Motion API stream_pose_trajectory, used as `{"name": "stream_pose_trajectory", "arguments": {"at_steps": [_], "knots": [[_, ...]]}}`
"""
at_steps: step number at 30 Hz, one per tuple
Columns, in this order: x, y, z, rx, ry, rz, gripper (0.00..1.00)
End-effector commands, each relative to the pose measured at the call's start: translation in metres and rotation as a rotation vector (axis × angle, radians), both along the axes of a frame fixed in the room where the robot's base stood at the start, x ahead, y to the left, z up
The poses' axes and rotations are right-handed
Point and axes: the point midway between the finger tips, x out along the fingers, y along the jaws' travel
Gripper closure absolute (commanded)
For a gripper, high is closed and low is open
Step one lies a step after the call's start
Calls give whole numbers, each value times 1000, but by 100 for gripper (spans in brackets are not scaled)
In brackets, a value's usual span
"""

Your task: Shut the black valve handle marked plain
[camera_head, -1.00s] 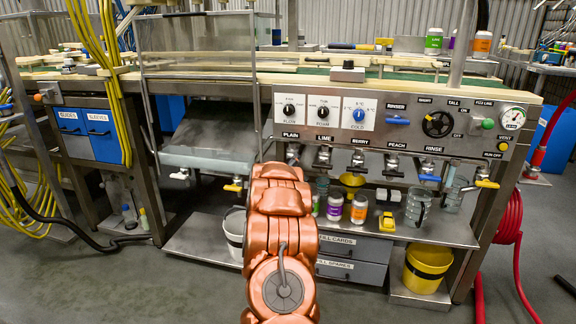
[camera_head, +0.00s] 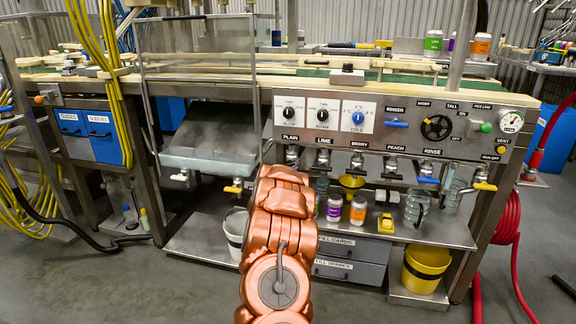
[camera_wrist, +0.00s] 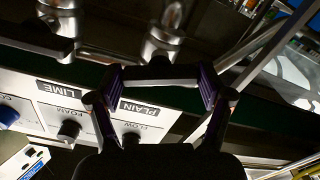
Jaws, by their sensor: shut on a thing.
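The plain valve's black handle (camera_wrist: 160,73) lies crosswise under its metal tap body in the wrist view, near the PLAIN label (camera_wrist: 138,108). My gripper (camera_wrist: 160,80) has one finger at each end of this handle and is shut on it. In the head view, the plain tap (camera_head: 291,152) shows under the PLAIN label (camera_head: 290,138), just above my copper arm. My gripper and the handle are hidden behind the arm there.
The lime tap (camera_head: 322,155) is close to the right, with its black handle (camera_wrist: 36,38) in the wrist view. The control panel (camera_head: 400,125) is above. Several jars, including a purple one (camera_head: 334,207), stand on the shelf below. A white bucket (camera_head: 236,232) is left of my arm.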

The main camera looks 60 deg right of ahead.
Motion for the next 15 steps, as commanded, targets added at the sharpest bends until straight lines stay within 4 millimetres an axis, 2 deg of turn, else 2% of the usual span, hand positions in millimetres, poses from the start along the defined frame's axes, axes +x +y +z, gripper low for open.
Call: {"name": "stream_pose_trajectory", "arguments": {"at_steps": [6,15], "knots": [[1,1,1,59,-163,1,56],[1,0,1,114,-314,2,56]]}}
